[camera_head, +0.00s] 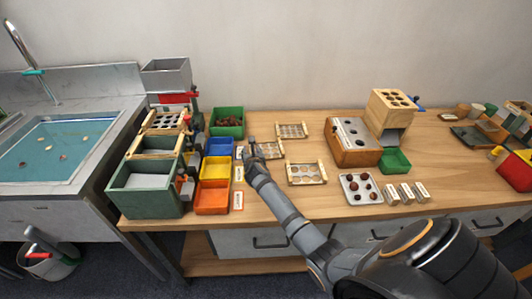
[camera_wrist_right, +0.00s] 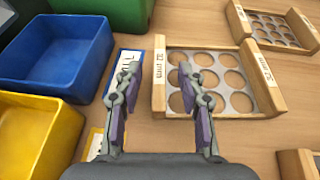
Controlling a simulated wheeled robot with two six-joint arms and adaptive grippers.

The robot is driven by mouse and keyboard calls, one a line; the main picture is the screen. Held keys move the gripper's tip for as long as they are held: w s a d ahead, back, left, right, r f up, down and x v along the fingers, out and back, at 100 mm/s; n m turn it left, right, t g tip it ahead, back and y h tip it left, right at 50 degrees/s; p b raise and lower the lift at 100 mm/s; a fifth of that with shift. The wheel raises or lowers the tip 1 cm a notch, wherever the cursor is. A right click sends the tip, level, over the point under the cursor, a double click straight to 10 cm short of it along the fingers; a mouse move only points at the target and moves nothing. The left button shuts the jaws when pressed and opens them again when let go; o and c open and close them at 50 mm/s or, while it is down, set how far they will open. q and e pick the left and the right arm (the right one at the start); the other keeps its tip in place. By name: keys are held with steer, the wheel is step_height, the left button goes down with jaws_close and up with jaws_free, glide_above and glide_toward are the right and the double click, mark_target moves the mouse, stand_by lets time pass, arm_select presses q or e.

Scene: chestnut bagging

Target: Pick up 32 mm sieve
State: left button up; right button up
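The 32 mm sieve (camera_wrist_right: 211,113) is a wooden-sided tray with a grey plate of large round holes, lying on the table. Its left side bears a label that appears to read 32 mm. In the head view the sieve (camera_head: 270,151) lies right of the blue bin, partly hidden by my right gripper (camera_head: 251,151). In the wrist view my right gripper (camera_wrist_right: 158,98) is open and empty. Its fingers appear on either side of the sieve's left wooden wall, one over the holes and one outside. I cannot tell whether they touch it. My left gripper is not in view.
Another sieve (camera_head: 292,131) lies behind and a third (camera_head: 307,173) in front. Blue (camera_head: 219,146), yellow (camera_head: 215,167) and orange (camera_head: 212,197) bins stand close on the left. A green bin (camera_head: 228,122) of chestnuts stands behind. A wooden-sided box (camera_head: 352,142) stands right.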

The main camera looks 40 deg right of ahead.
steer(key=shift+w+d+f, duration=0.25)
steer(key=shift+w+f, duration=0.1)
steer(key=shift+w, duration=0.25)
steer(key=shift+r, duration=0.1)
steer(key=shift+s, duration=0.1)
jaws_close()
